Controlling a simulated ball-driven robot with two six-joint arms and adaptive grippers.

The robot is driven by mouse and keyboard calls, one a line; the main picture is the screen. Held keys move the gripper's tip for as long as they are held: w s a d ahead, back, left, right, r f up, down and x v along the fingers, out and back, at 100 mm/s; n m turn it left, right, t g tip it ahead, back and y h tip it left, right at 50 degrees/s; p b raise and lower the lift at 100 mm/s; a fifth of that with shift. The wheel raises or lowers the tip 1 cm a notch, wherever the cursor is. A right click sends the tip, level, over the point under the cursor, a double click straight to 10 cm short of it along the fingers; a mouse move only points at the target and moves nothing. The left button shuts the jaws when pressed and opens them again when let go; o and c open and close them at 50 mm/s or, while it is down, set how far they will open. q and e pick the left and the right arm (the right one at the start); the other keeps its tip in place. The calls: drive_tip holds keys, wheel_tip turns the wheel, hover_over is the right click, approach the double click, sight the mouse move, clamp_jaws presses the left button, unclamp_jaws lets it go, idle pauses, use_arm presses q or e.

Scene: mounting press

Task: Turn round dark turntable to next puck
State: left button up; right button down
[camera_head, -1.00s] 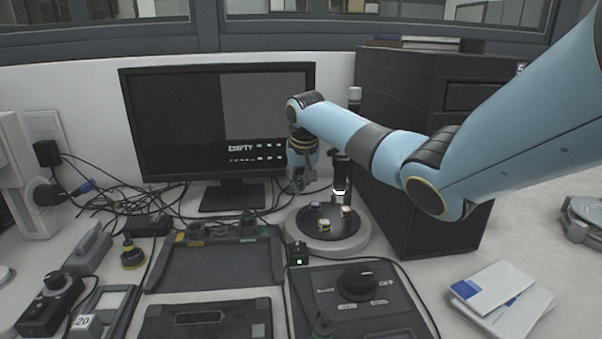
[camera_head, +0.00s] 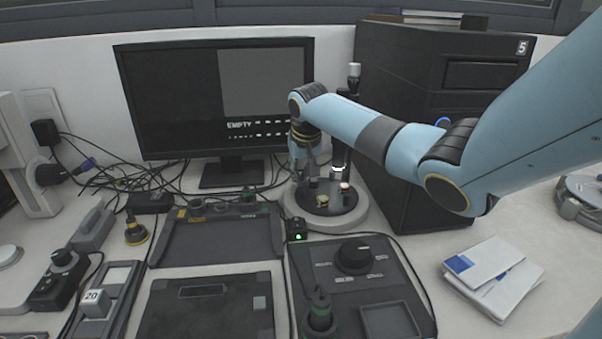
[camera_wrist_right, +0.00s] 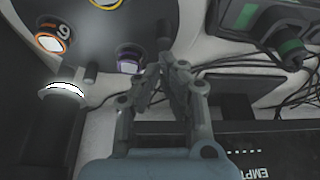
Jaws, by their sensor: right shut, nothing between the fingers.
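The round dark turntable (camera_head: 335,207) sits on a pale round base left of the black cabinet. It carries small ringed pucks, among them a yellowish one (camera_head: 322,200) and a pale one (camera_head: 345,187). In the right wrist view, an orange-ringed puck marked 9 (camera_wrist_right: 50,40) and a purple-ringed puck (camera_wrist_right: 130,60) show on the turntable (camera_wrist_right: 90,35). My right gripper (camera_head: 304,180) is shut and empty at the turntable's far left edge. Its fingertips (camera_wrist_right: 164,62) appear beside the purple-ringed puck and a small dark peg; contact cannot be told. My left gripper is not in view.
A dark upright column with a lit ring (camera_wrist_right: 65,90) stands at the turntable's back. The monitor (camera_head: 215,110) reads EMPTY. A control box with a knob (camera_head: 355,255) lies in front, beside a dark tray (camera_head: 215,240). Cables run behind. White booklets (camera_head: 490,275) lie right.

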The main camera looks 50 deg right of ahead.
sight(300, 188)
drive_tip(key=shift+s+a+n+p, duration=0.3)
drive_tip(key=shift+n+p, duration=0.3)
drive_tip(key=shift+p, duration=0.3)
drive_tip(key=shift+s+a+r+n+y+p, duration=0.1)
drive_tip(key=shift+a+n+y+p, duration=0.2)
drive_tip(key=shift+n+p, duration=0.25)
drive_tip(key=shift+s+a+n+y+p, duration=0.3)
drive_tip(key=shift+s+n+p, duration=0.05)
drive_tip(key=shift+n+p, duration=0.55)
drive_tip(key=shift+s+a+n+t+y+p, duration=0.15)
drive_tip(key=shift+s+a+n+y+p, duration=0.1)
drive_tip(key=shift+n+p, duration=0.25)
drive_tip(key=shift+s+a+n+t+y+p, duration=0.15)
drive_tip(key=shift+s+n+p, duration=0.1)
drive_tip(key=shift+n, duration=0.3)
drive_tip(key=shift+s, duration=0.2)
drive_tip(key=shift+s+a+p, duration=0.2)
drive_tip(key=shift+s+p, duration=0.05)
drive_tip(key=shift+p, duration=0.15)
